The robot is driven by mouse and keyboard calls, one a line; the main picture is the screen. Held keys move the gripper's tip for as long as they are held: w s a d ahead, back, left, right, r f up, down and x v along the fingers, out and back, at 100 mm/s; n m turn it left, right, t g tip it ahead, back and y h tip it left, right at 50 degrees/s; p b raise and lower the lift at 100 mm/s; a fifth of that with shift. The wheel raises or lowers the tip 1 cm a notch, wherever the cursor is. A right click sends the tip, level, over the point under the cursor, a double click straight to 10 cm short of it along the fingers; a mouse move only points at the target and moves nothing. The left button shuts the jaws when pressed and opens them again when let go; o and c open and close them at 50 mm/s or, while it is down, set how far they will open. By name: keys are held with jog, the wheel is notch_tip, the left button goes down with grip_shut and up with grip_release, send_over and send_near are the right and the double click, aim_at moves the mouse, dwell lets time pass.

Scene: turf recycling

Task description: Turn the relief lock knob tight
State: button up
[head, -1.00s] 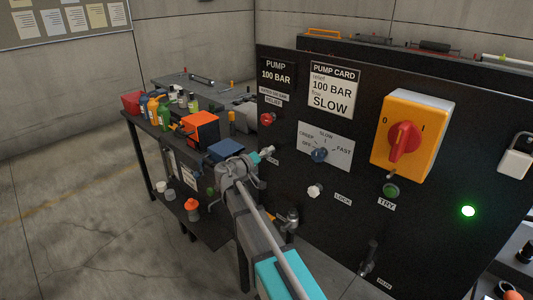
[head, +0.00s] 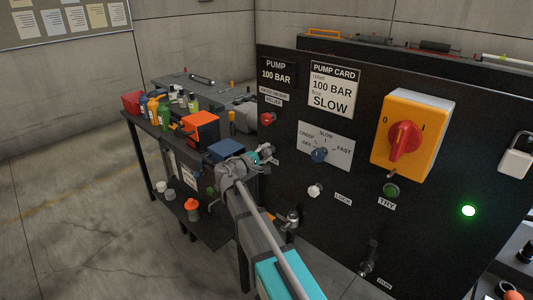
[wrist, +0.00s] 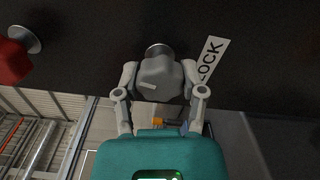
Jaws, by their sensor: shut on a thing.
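The relief lock knob (wrist: 160,78) is a grey, lobed knob on a metal stem in the black panel (wrist: 105,50). A pale mark shows on its face. My gripper (wrist: 160,72) is shut on it in the wrist view, with one grey finger on each side. A white LOCK label (wrist: 212,60) is just right of the knob. In the head view my gripper (head: 264,152) is at the panel's left part, below the red relief knob (head: 267,119), and mostly hides the lock knob. The red knob also shows in the wrist view (wrist: 14,62).
To the right are a blue selector (head: 319,155), a white lock knob (head: 315,190), a green button (head: 391,190), a yellow switch box (head: 425,110) and a lit green lamp (head: 468,211). A tap (head: 290,220) sits below. A cluttered bench (head: 150,130) stands left.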

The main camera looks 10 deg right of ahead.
jog(key=shift+w+n, duration=0.1)
jog(key=shift+n, duration=1.2)
jog(key=o, duration=1.2)
jog(key=shift+c, duration=0.2)
jog(key=shift+a, duration=0.1)
jog(key=v, duration=1.2)
